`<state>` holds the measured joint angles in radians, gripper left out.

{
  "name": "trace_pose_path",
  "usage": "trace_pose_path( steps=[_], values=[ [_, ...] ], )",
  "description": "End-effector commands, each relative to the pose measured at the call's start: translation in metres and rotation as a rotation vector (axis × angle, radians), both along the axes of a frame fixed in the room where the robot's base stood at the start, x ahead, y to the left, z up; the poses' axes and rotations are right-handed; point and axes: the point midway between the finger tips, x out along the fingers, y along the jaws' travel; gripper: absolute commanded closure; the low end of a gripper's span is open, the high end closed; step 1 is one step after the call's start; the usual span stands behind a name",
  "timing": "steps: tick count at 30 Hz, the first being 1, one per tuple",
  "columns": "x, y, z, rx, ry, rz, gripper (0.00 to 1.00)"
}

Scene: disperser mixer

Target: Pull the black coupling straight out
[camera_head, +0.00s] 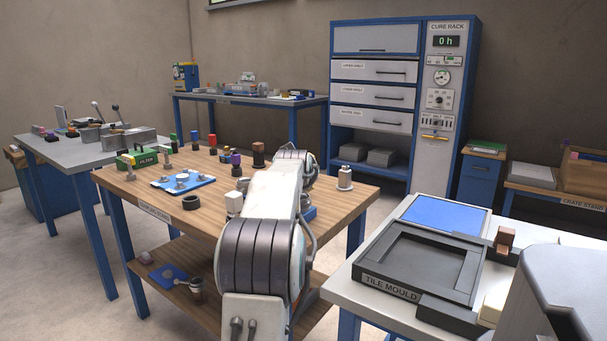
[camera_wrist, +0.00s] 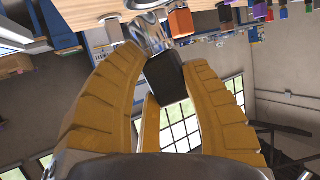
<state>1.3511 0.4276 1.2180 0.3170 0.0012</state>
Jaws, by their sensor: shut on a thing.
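In the wrist view my gripper (camera_wrist: 167,68) has its yellow fingers closed around a black coupling (camera_wrist: 165,82). The coupling is a dark block with slanted sides, held between the fingertips. A shiny metal part (camera_wrist: 148,32) is directly against its far end; I cannot tell whether the two are still joined. The wooden tabletop (camera_wrist: 85,12) lies just beyond the metal part. In the head view my arm hides the gripper and the coupling.
The wooden bench (camera_head: 150,190) carries a green box (camera_head: 137,159), a blue tray (camera_head: 183,182) and several small coloured pieces. In the wrist view an orange-brown block (camera_wrist: 180,22) is close beside the metal part. A tile mould (camera_head: 420,265) stands on the white table at right.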

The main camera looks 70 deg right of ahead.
Motion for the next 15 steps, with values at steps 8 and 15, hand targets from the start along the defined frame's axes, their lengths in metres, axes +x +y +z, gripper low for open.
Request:
trace_pose_path(
  steps=[8, 15],
  values=[
    [0.001, 0.000, 0.013, -0.002, -0.001, 0.001, 0.95],
    [0.001, 0.000, 0.020, -0.002, -0.001, 0.001, 0.95]
  ],
)
